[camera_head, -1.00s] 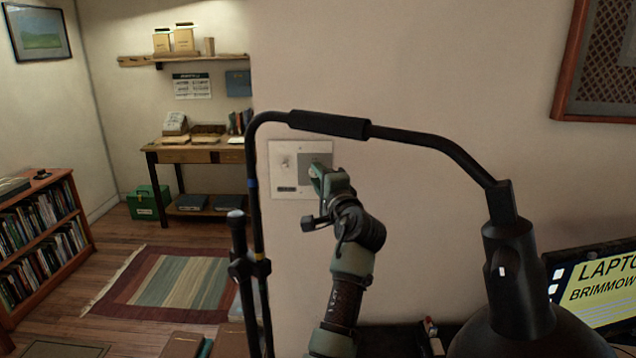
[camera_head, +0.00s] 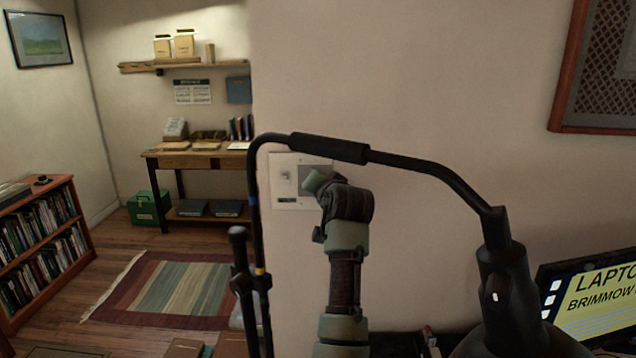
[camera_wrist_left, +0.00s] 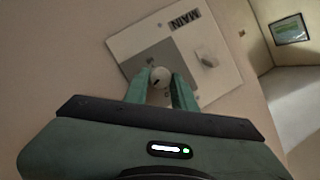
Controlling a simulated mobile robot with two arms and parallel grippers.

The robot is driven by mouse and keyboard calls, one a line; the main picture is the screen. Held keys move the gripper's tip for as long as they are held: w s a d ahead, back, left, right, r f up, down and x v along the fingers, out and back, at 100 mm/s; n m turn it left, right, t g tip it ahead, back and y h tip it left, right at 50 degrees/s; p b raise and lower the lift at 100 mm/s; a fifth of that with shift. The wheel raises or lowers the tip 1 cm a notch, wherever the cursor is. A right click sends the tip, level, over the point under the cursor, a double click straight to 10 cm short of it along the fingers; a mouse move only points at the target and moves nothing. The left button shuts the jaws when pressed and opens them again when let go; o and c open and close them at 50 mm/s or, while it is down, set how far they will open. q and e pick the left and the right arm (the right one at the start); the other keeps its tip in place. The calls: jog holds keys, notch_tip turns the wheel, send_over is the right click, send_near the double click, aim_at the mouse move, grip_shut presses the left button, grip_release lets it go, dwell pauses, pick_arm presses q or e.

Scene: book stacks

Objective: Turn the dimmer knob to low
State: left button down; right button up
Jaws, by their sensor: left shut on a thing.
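The white dimmer knob (camera_wrist_left: 160,75) sits on a grey square of a pale wall plate (camera_wrist_left: 122,47) in the left wrist view. The plate carries a MAIN label and a toggle switch (camera_wrist_left: 206,55) beside the knob. My left gripper (camera_wrist_left: 159,88) has its two green fingers on either side of the knob and is shut on it. A small dark mark shows on the knob; I cannot tell its setting. In the head view the wall plate (camera_head: 281,193) is partly covered by my left gripper (camera_head: 313,182), which hides the knob. My right gripper is not in view.
A laptop (camera_head: 600,300) stands at lower right. A bookshelf (camera_head: 45,240), rug (camera_head: 170,285) and wooden desk (camera_head: 195,158) lie to the left.

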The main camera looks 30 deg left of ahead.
pick_arm(q)
jog(key=shift+s+a+n+t+h+p, duration=0.15)
jog(key=shift+n+t+h+p, duration=0.5)
jog(key=shift+n, duration=1.15)
jog(key=shift+s+a+n+t+h+p, duration=0.1)
jog(key=shift+a+n+t+h+p, duration=0.15)
jog(key=shift+n+h+p, duration=1)
jog(key=shift+s+a+n+t+h+p, duration=0.1)
jog(key=shift+n+t+h+p, duration=0.65)
jog(key=shift+n, duration=1.6)
jog(key=shift+h+b, duration=0.35)
jog(key=c, duration=1.1)
grip_release()
jog(key=shift+c, duration=0.2)
jog(key=shift+r, duration=0.1)
